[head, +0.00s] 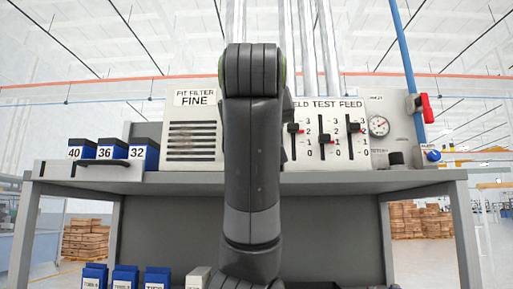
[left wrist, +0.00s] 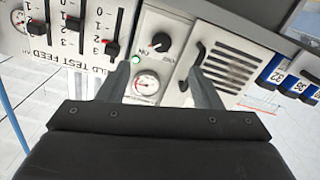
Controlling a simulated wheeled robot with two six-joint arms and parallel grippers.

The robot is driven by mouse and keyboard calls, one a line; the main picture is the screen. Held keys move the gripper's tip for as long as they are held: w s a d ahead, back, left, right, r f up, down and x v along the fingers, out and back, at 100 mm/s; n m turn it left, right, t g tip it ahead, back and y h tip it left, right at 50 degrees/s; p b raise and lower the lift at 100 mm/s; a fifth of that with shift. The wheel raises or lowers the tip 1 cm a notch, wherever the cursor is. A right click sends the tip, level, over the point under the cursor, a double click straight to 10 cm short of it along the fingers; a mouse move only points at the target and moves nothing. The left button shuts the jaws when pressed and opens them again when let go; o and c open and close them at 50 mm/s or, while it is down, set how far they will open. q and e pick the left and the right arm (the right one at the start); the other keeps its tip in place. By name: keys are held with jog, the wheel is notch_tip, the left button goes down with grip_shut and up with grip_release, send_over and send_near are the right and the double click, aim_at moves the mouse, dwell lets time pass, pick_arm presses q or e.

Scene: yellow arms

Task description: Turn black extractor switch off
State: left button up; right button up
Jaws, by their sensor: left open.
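The black rotary switch (left wrist: 160,43) sits on a pale panel in the left wrist view, which is turned roughly upside down. Small lettering is beside it, and a green light (left wrist: 136,59) and a round gauge (left wrist: 146,84) are close by. The switch's exact pointing is hard to read. My left gripper (left wrist: 161,70) is open and empty, its two dark fingers reaching toward the panel on either side of the switch area. I cannot tell how far they are from it. In the head view my own dark arm hides the switch and the gripper. My right gripper is not in view.
Red-marked slide levers (head: 325,138) stand right of my arm, with another gauge (head: 378,125) and a red valve handle (head: 425,107) further right. A vented filter panel (head: 192,140) and blue binders (head: 114,151) are on the left. The grey shelf edge (head: 345,183) runs below.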

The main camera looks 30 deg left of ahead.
pick_arm(q)
jog(key=r+p+x, duration=0.1)
jog(key=p+x, duration=1)
jog(key=x, duration=0.5)
jog(key=shift+a+r, duration=0.2)
jog(key=shift+a, duration=0.3)
jog(key=shift+s, duration=0.1)
